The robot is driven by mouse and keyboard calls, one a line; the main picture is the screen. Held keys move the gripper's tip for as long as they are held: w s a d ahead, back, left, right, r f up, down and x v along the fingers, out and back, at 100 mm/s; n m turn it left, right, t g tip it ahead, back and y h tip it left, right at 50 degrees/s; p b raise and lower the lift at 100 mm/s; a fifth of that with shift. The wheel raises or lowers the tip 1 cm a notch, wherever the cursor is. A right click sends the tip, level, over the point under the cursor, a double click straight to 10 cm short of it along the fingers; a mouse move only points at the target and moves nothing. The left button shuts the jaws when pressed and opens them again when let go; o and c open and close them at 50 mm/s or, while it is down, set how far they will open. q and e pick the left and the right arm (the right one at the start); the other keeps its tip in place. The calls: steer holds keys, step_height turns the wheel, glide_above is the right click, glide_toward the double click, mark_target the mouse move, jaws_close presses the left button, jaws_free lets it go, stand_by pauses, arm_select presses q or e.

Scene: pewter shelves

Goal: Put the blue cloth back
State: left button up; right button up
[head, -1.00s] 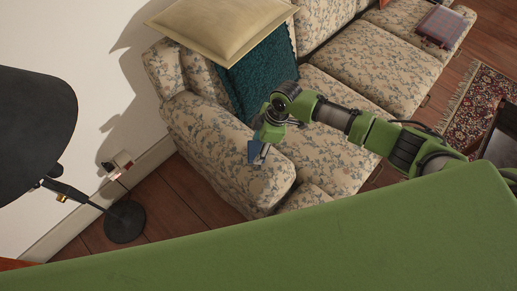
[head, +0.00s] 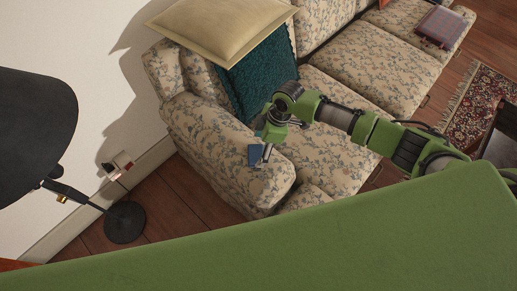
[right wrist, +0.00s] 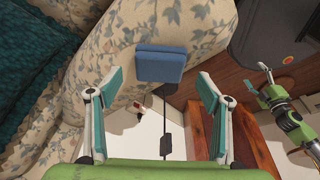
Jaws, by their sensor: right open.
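The blue cloth (head: 255,156), a small folded pad, lies on the near rounded arm of the floral sofa (head: 215,145). My right gripper (head: 266,152) is just above and beside it and hides part of it in the head view. In the right wrist view the cloth (right wrist: 161,66) shows ahead of the open fingers of my right gripper (right wrist: 152,90), with nothing between them. What looks like my left gripper (right wrist: 264,82) shows small at the right of the right wrist view; its jaws are unclear. It is not in the head view.
A beige cushion (head: 222,28) and a teal cushion (head: 262,78) lean at the sofa's near end. A black floor lamp (head: 125,222) stands by the wall at left. A plaid object (head: 441,25) lies on the far seat. The middle seats (head: 375,65) are clear.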

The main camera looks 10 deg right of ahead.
steer(key=v, duration=0.9)
steer(key=shift+r, duration=0.4)
steer(key=shift+s+f, duration=0.1)
